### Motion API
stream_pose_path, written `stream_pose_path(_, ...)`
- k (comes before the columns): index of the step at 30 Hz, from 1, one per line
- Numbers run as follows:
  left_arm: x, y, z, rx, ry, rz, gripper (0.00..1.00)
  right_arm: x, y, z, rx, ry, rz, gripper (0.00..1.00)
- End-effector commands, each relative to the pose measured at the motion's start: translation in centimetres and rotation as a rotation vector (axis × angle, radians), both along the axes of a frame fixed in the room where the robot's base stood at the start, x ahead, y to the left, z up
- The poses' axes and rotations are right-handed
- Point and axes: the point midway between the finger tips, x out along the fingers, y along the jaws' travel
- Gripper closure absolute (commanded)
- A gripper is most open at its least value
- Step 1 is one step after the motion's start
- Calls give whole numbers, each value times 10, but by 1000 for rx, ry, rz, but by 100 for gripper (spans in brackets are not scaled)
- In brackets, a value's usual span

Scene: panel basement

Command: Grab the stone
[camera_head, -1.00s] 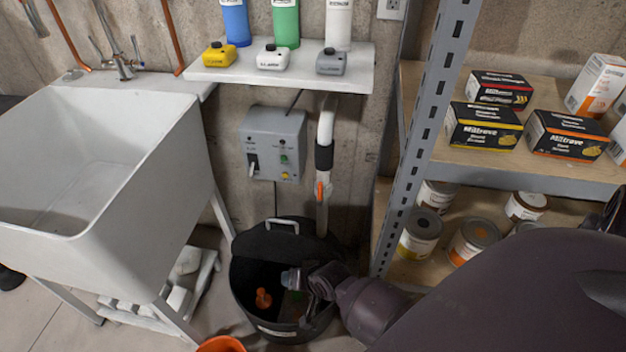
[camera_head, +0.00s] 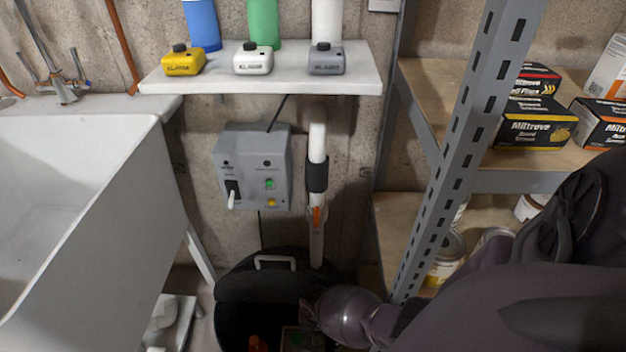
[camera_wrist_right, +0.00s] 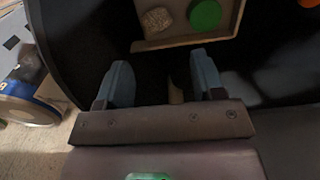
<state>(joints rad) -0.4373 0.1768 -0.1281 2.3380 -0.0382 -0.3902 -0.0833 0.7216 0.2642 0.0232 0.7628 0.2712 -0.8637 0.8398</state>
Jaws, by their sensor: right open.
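In the right wrist view, a speckled beige stone (camera_wrist_right: 157,19) lies in a light-rimmed tray (camera_wrist_right: 190,40) beside a round green thing (camera_wrist_right: 205,14). My right gripper (camera_wrist_right: 159,62) is open, its two blue-grey fingers pointing toward the tray, with the stone ahead of them and apart from them. A small tan thing (camera_wrist_right: 175,92) shows between the fingers; I cannot tell what it is. In the head view, my right arm reaches into a black bin (camera_head: 265,288); the fingers are largely hidden there. I cannot make out the stone in the head view. My left gripper is not in view.
A white pipe (camera_head: 317,235) and a grey control box (camera_head: 253,170) are on the wall behind the bin. A metal shelf post (camera_head: 440,190) stands close on the right, a white sink (camera_head: 110,230) on the left. An orange thing (camera_head: 257,343) is inside the bin.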

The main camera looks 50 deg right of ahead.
Motion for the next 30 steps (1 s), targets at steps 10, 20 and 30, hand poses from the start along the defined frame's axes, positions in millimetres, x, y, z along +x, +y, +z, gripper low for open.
stream_pose_path(10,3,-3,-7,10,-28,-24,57,-5,-1,-41,-1,9,1,38)
stream_pose_path(20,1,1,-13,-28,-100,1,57,-12,0,-79,0,15,1,38)
stream_pose_path(30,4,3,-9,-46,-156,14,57,-5,-1,-89,-1,2,1,38)
